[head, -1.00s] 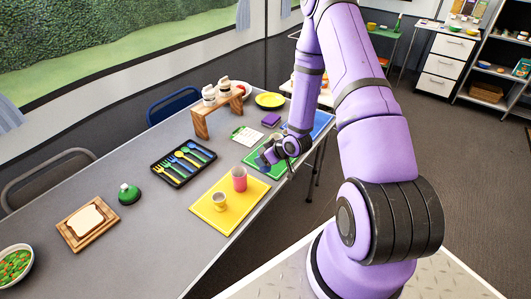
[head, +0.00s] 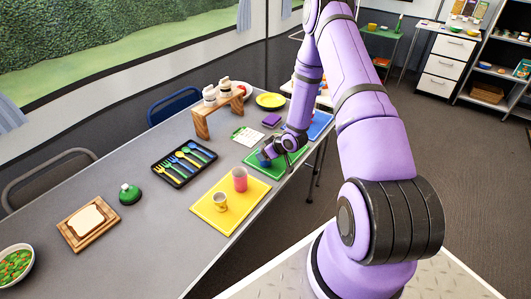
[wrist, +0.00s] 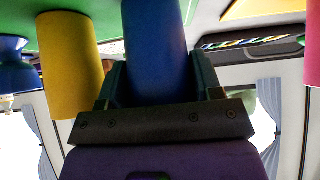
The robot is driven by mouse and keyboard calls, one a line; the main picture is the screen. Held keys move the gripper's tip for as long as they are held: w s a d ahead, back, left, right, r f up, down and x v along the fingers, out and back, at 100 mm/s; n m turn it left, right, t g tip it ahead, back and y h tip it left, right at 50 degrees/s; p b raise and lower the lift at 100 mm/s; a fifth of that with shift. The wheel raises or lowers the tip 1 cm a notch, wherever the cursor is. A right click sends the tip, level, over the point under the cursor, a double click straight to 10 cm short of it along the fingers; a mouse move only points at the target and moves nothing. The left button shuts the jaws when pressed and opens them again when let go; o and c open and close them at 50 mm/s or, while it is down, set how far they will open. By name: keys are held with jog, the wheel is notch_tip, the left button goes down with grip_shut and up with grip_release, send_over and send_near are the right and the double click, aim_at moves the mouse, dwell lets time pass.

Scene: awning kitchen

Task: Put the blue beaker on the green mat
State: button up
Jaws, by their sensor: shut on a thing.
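My gripper (head: 272,153) is over the green mat (head: 262,168) in the head view. It is shut on the blue beaker (head: 263,158), which shows as a small blue patch at the gripper's end. In the wrist view the blue beaker (wrist: 157,45) stands out between the two fingers of my gripper (wrist: 158,85), against a green surface (wrist: 105,18) at the top. I cannot tell whether the beaker touches the mat.
A yellow cylinder (wrist: 70,65) is close beside the beaker in the wrist view. A pink cup (head: 239,178) and a beige cup (head: 220,201) stand on the yellow mat (head: 208,217). A cutlery tray (head: 184,162) and a wooden stand (head: 200,125) are farther left.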

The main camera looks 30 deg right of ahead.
jog(key=o, duration=0.9)
jog(key=shift+f, duration=0.15)
jog(key=shift+s+d+r, duration=0.1)
jog(key=shift+s+r, duration=0.05)
jog(key=shift+r, duration=0.2)
jog(key=v, duration=1.1)
jog(key=s+a+r+m+g+h, duration=0.1)
jog(key=s+a+r+h, duration=0.15)
jog(key=r, duration=1.25)
jog(key=s+a+r+m+g+h, duration=0.1)
jog(key=a+r+h, duration=0.15)
jog(key=r, duration=1.15)
jog(key=s+a+r, duration=0.4)
jog(key=s+r, duration=0.1)
jog(key=s, duration=0.2)
jog(key=s+a+r+m+y, duration=0.1)
jog(key=s+a+r, duration=0.3)
jog(key=s, duration=0.4)
jog(key=s+a+r+m+g+y, duration=0.1)
jog(key=s+a+r, duration=0.4)
jog(key=s, duration=0.3)
jog(key=shift+s+a+r, duration=0.1)
jog(key=shift+s+r, duration=0.1)
jog(key=shift+r, duration=0.2)
